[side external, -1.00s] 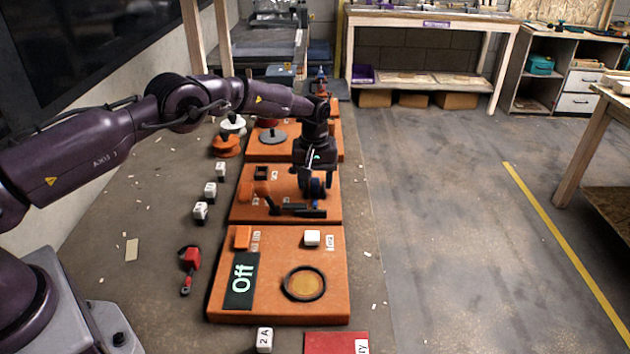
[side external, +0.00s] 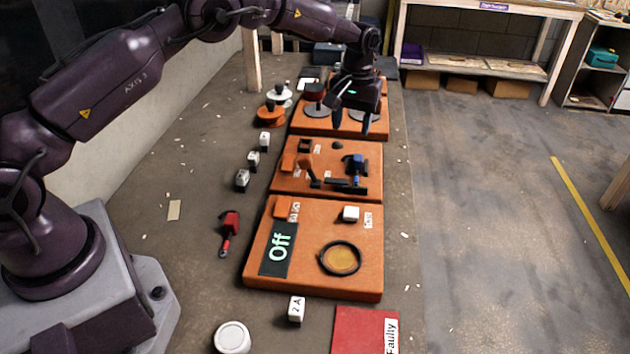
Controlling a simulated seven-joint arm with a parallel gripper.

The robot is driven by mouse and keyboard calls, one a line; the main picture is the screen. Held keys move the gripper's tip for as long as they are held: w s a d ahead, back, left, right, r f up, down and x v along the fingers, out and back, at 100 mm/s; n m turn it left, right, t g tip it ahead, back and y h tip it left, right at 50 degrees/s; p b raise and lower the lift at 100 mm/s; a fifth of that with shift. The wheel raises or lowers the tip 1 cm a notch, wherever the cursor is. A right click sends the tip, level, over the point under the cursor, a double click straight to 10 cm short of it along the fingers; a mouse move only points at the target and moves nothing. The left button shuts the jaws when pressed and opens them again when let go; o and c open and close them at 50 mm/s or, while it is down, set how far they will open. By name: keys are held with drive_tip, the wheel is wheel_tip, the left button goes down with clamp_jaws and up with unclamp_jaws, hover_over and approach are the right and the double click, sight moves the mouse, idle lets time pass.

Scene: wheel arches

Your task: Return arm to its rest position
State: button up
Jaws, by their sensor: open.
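My gripper (side external: 350,122) is at the end of my purple arm, pointing down above the far orange board (side external: 300,122). Its two dark fingers are apart and nothing shows between them. The arm reaches from the left over the workbench (side external: 170,235). The fingers hang in the air near the board's front edge, behind the middle orange board (side external: 283,182).
The middle board carries a blue and black clamp-like part (side external: 355,168). The near board (side external: 262,285) bears an "Off" display (side external: 279,250) and a ring (side external: 340,258). A red tool (side external: 229,225), small white blocks (side external: 253,160) and a red "Faulty" plate (side external: 360,330) lie around.

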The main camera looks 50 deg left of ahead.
drive_tip(key=s+d+r+m+t, duration=0.15)
drive_tip(key=s+r+m, duration=0.25)
drive_tip(key=s+r, duration=1.05)
drive_tip(key=s+d+r+m+t, duration=0.1)
drive_tip(key=s+r+t, duration=0.1)
drive_tip(key=s, duration=0.8)
drive_tip(key=s+d+r+m+t, duration=0.1)
drive_tip(key=s+r, duration=0.3)
drive_tip(key=s, duration=0.7)
drive_tip(key=shift+m+t, duration=0.3)
drive_tip(key=shift+t, duration=0.55)
